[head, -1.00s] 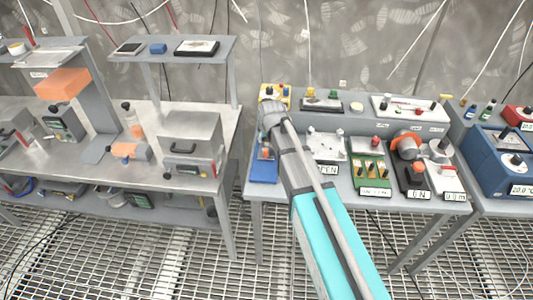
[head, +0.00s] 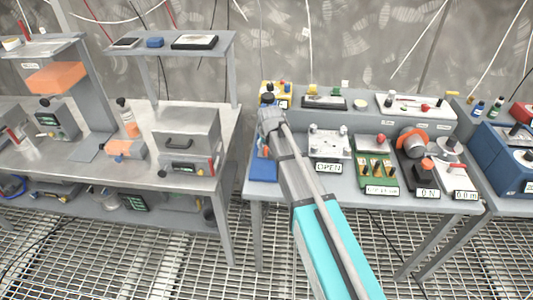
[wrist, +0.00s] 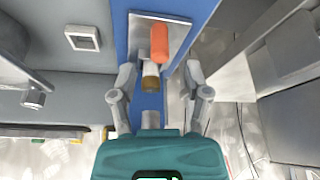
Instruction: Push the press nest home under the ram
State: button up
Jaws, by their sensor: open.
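A blue press-like fixture (head: 263,170) stands at the left end of the right bench, partly hidden behind my arm. In the wrist view its blue body (wrist: 147,45) runs up the middle and carries a grey metal plate (wrist: 178,30). An orange cylinder (wrist: 160,43) with a pale collar and a brass-coloured end (wrist: 150,83) lies in line with the gap between my fingers. My gripper (wrist: 160,90) is open, one finger on each side of the blue body. I cannot tell whether it touches anything. Nest and ram are not clearly distinguishable. In the head view my gripper (head: 268,118) hides part of the fixture.
A silver fixture labelled OPEN (head: 328,143) stands close right of my arm, with a green terminal board (head: 375,170) beyond it. A yellow box (head: 275,90) is behind my gripper. A gap separates this bench from the left bench (head: 90,170).

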aim_at(266, 147)
jog(key=shift+b+x, duration=1.65)
jog(key=shift+x, duration=0.5)
grip_shut()
